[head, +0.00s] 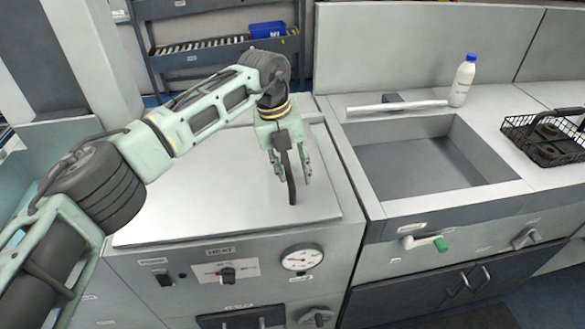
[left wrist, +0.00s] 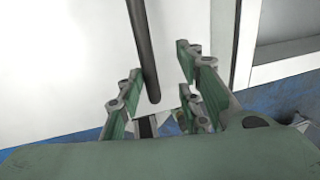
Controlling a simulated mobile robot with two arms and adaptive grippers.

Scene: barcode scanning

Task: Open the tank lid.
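The tank lid (head: 190,200) is a flat white panel on top of the heater cabinet and lies closed. A dark, slim bar handle (head: 291,182) shows at the lid, partly hidden by my gripper. It also shows in the left wrist view (left wrist: 146,50), running down between the fingers. My left gripper (head: 291,172) is above the right part of the lid, fingers pointing down. Its fingers are apart on either side of the handle, with gaps visible in the left wrist view (left wrist: 155,88). My right gripper is in neither view.
To the right are a sink basin (head: 420,165), a white bottle with a blue cap (head: 463,82) and a black wire basket (head: 548,138). A shelf rack (head: 190,59) stands behind.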

